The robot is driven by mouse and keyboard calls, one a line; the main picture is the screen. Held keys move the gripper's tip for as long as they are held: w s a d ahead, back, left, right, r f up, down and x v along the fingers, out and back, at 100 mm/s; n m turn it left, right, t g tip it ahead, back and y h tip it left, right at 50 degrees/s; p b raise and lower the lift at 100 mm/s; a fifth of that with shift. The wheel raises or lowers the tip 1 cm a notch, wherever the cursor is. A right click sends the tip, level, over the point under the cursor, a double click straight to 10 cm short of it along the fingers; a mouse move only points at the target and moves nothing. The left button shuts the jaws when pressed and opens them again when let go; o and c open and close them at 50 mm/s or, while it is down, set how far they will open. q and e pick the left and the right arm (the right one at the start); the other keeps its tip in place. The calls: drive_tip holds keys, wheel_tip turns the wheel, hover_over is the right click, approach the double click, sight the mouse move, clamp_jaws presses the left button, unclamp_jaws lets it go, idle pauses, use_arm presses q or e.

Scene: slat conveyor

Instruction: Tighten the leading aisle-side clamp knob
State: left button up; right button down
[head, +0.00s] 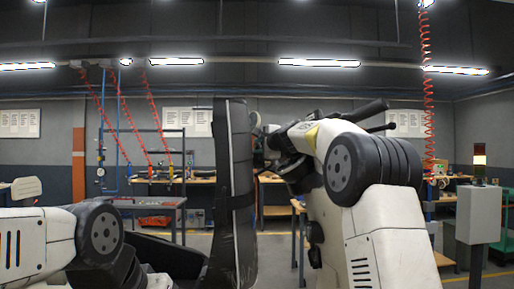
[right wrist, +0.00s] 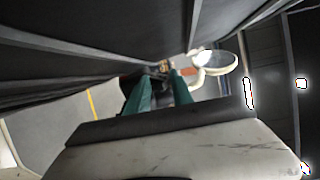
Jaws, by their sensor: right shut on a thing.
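In the right wrist view, the two green fingers of my right gripper (right wrist: 160,78) reach forward and close on a small dark piece with an orange-brown part (right wrist: 160,67). It appears to be the clamp knob, but it is too small and hidden to be sure. In the head view, my right arm reaches in from the right; its gripper (head: 268,142) is at the right side of a tall dark upright part (head: 238,190) with a strap around it. The knob cannot be made out there. My left arm lies low at the left, and its gripper is not visible.
Dark ribbed surfaces (right wrist: 90,45) run close above the fingers in the right wrist view. A black handlebar-like bar (head: 364,111) stands behind my right wrist. Workbenches (head: 150,181) line the back wall. A grey post with a signal light (head: 479,212) stands at the right.

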drive_tip(key=shift+a+r+g, duration=0.15)
drive_tip(key=shift+r+g, duration=0.1)
drive_tip(key=shift+g, duration=0.15)
drive_tip(key=shift+g+h, duration=0.3)
drive_tip(key=shift+g, duration=0.1)
drive_tip(key=c, duration=1.1)
unclamp_jaws()
drive_tip(key=shift+v, duration=3.9)
